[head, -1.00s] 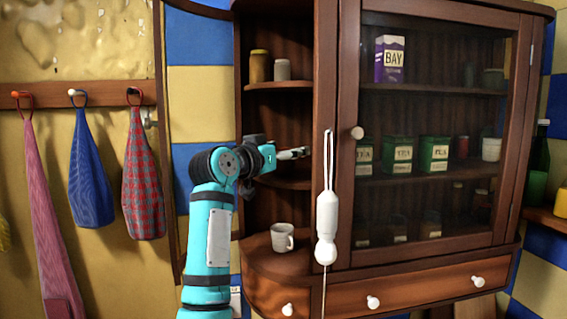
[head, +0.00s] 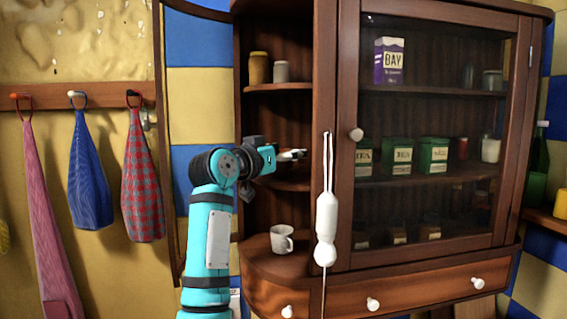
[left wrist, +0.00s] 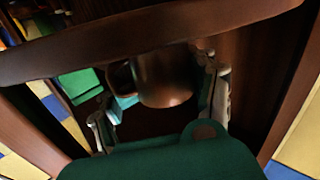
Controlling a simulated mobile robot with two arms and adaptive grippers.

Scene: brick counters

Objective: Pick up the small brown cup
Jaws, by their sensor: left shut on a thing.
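The small brown cup (left wrist: 168,78) sits between the fingers of my left gripper in the left wrist view, its handle toward the left. My left gripper (left wrist: 160,98) is shut on it, with one finger on each side. In the head view my left gripper (head: 293,155) reaches into the open corner shelves of the wooden cabinet (head: 326,90), at the middle shelf. The brown cup cannot be made out in the head view. My right gripper is in neither view.
A white mug (head: 282,239) stands on the bottom shelf below the gripper. Jars (head: 259,68) stand on the shelf above. A white pull handle (head: 326,225) hangs on a cord in front of the cabinet. The glass door (head: 430,120) is closed.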

